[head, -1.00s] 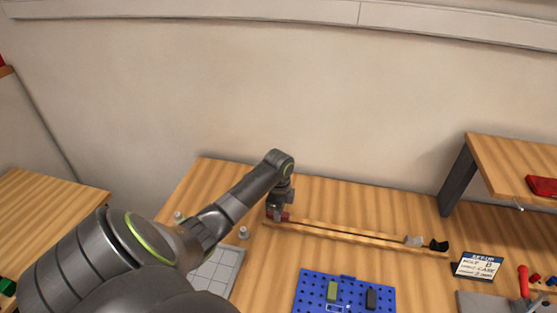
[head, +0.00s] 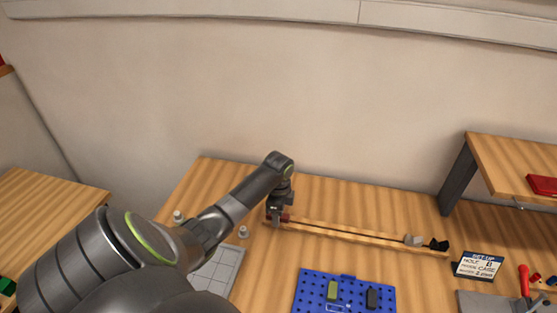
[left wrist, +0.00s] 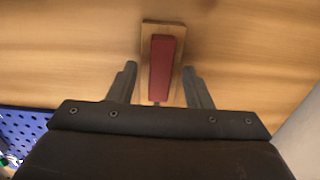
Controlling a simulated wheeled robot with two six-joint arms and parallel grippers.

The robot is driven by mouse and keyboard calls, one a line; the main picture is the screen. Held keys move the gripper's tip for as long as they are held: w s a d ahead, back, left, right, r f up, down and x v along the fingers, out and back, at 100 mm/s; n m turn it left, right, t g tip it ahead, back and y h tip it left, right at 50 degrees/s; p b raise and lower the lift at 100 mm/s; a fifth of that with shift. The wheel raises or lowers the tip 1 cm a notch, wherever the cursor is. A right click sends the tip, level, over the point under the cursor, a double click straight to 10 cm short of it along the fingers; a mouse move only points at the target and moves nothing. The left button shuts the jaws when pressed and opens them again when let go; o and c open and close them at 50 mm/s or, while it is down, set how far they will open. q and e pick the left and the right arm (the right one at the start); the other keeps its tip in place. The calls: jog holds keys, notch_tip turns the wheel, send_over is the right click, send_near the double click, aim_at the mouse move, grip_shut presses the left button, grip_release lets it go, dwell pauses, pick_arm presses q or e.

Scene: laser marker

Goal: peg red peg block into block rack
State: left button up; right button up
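The red peg block (head: 286,217) is at the left end of a long wooden rail (head: 350,235) on the table. In the left wrist view the red block (left wrist: 161,66) lies lengthwise on a wooden piece (left wrist: 148,30). My left gripper (head: 274,220) is at that end of the rail. In the wrist view its two fingers (left wrist: 160,85) stand open on either side of the red block, with a gap on each side. A blue perforated board (head: 312,286) holds an olive block (head: 332,291) and a dark block (head: 372,298); it may be the block rack. My right gripper is not in view.
White and black pieces (head: 438,244) sit at the rail's right end. A set-up card (head: 479,265) stands right of them. A raised wooden shelf (head: 510,160) is at the right. A grey gridded plate (head: 218,268) lies beneath my left arm. Table between rail and blue board is clear.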

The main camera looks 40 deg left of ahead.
pick_arm(q)
jog(key=shift+r, duration=0.1)
notch_tip(320, 180, up, 17)
jog(key=p, duration=0.4)
jog(key=shift+r, duration=0.15)
dwell(0.6)
